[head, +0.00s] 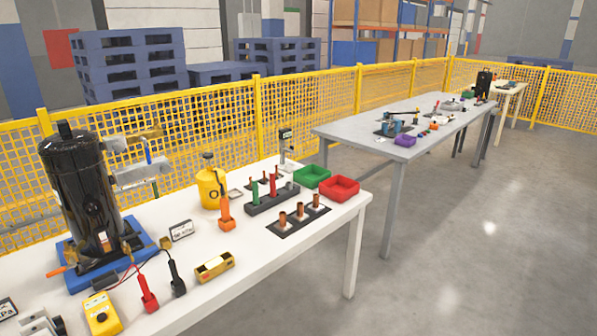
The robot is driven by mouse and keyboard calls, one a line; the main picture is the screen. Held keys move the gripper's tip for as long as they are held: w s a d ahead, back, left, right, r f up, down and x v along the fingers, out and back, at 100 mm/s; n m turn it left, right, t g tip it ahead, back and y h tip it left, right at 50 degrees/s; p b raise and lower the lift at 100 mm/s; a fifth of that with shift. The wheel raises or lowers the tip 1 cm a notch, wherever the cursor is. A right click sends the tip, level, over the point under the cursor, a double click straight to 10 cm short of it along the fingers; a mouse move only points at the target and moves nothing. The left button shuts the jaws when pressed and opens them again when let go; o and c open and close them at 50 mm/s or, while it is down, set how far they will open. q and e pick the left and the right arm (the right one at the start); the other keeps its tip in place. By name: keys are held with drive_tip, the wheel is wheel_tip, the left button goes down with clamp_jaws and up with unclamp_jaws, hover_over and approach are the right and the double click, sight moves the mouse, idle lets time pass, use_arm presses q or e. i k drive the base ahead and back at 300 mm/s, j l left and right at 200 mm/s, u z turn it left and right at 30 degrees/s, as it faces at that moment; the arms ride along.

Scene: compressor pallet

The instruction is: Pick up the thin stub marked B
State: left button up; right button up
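Three thin copper stubs stand in a row on a dark mat (262,187) towards the back of the white table. They are the left stub (250,184), the middle stub (264,178) and the right stub (277,171). Three thicker copper stubs (299,210) stand on another dark mat (289,229) nearer the front edge. Any letter markings are too small to read, so I cannot tell which thin stub is B. A dark holder with green and red tools (270,200) stands between the two rows and partly hides the thin stubs' mat. Neither of my grippers is in view.
A black compressor (82,190) on a blue pallet fills the table's left. A yellow bottle (209,187), an orange holder (226,222), a green bin (312,177) and a red bin (340,188) surround the stubs. Open floor (470,230) lies right of the table.

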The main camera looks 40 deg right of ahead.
sight(248, 187)
drive_tip(key=i+l+z, duration=0.35)
drive_tip(key=i+l, duration=0.35)
drive_tip(key=i+l+z, duration=0.35)
drive_tip(key=i+l, duration=0.2)
drive_tip(key=i, duration=0.2)
